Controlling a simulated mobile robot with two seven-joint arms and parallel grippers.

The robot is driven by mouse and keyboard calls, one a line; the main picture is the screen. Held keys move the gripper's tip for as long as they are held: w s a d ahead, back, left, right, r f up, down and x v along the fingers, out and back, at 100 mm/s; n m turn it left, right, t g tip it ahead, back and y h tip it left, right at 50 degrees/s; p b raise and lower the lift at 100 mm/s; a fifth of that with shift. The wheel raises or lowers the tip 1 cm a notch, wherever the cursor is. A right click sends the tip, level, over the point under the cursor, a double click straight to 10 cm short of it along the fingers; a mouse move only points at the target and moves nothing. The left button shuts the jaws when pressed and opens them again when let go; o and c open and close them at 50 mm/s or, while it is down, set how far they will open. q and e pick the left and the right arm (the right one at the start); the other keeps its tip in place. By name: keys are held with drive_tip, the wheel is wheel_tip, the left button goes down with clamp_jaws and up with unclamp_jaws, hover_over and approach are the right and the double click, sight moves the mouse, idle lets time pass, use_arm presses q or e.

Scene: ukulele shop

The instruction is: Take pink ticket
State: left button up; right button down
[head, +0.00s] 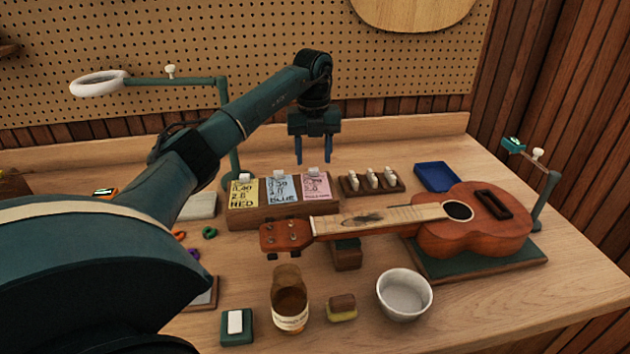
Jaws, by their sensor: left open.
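The pink ticket (314,187) stands upright at the right end of a wooden holder (262,216), with a pale clip or tab at its top. A blue ticket (282,189) stands to its left, and a yellow ticket (244,193) stands at the left end. My left gripper (313,162) points down with its two blue fingers apart and nothing between them. In the picture it appears just above the pink ticket; the exact depth gap is hard to tell. My right gripper is not in view.
A ukulele (470,225) lies on a green mat (480,266), its neck in front of the holder. A small rack with white pegs (372,182) and a blue tray (437,177) are to the right. A jar (290,300), a sponge (342,308) and a white bowl (404,294) stand in front.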

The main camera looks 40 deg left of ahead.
sight(314, 170)
use_arm(q)
drive_tip(key=shift+f, duration=1.85)
clamp_jaws()
